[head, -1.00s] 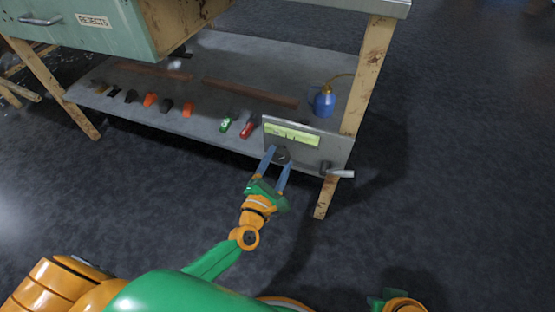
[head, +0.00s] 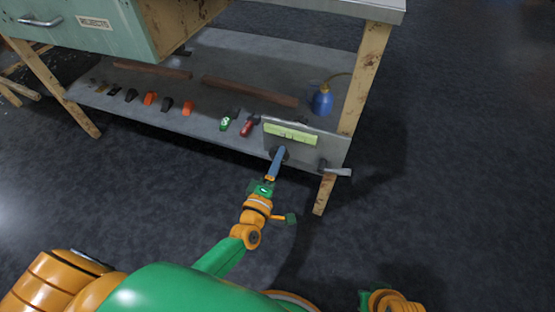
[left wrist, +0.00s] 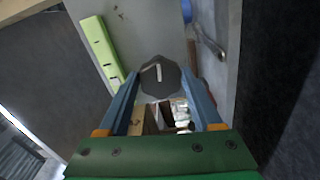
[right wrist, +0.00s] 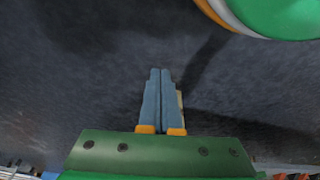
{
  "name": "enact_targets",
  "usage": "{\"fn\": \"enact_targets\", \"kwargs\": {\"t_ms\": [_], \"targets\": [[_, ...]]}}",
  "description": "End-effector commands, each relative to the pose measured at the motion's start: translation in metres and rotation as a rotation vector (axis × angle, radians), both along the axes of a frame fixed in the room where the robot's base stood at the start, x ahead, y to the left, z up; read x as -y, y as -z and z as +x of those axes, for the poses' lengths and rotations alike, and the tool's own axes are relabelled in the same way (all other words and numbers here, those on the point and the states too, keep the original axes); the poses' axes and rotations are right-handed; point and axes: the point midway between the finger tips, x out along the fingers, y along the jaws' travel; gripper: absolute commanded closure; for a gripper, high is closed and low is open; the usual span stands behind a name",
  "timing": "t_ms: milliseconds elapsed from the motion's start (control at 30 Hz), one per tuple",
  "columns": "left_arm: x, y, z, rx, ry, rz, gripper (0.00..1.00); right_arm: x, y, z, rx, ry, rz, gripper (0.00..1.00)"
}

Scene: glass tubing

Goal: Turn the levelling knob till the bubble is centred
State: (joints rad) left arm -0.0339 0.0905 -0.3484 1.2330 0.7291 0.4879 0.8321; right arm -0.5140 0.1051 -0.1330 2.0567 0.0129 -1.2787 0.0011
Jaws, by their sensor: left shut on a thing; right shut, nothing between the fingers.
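The dark knob (head: 280,153) sits on the front of a grey metal panel (head: 307,151) at the bench's lower shelf. In the left wrist view the knob (left wrist: 158,78) is faceted and bears a pale line. My left gripper (head: 279,151) is shut on the knob, one finger on either side of it. The yellow-green level strip (head: 290,133) is above the knob; it also shows in the left wrist view (left wrist: 101,52) with dark marks. I cannot make out where the bubble is. My right gripper (right wrist: 160,72) is shut and empty, above the floor.
A lever handle (head: 335,170) sticks out at the panel's lower right, near a wooden bench leg (head: 325,193). On the shelf (head: 240,60) are a blue oil can (head: 323,101), a green tool (head: 225,123), a red tool (head: 246,127) and other small pieces. The floor to the right is clear.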

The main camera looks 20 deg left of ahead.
Motion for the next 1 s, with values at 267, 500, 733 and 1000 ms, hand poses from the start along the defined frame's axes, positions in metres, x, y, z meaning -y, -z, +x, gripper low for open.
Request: {"fn": "enact_targets", "kwargs": {"t_ms": [267, 500, 733, 1000], "targets": [[0.0, 0.001, 0.0, 0.008, 0.001, 0.259, 0.89, 0.0, 0.011, -0.001, -0.008, -0.001, -0.003, 1.0], [0.0, 0.002, 0.0, 0.015, 0.001, 0.483, 0.89, 0.001, 0.02, -0.004, -0.015, -0.001, -0.004, 1.0], [-0.001, 0.003, 0.0, 0.021, 0.001, 0.668, 0.89, 0.001, 0.026, -0.006, -0.018, -0.001, -0.006, 1.0], [-0.002, 0.004, 0.0, 0.026, 0.001, 0.818, 0.89, 0.002, 0.031, -0.006, -0.018, -0.002, -0.006, 1.0]]}}
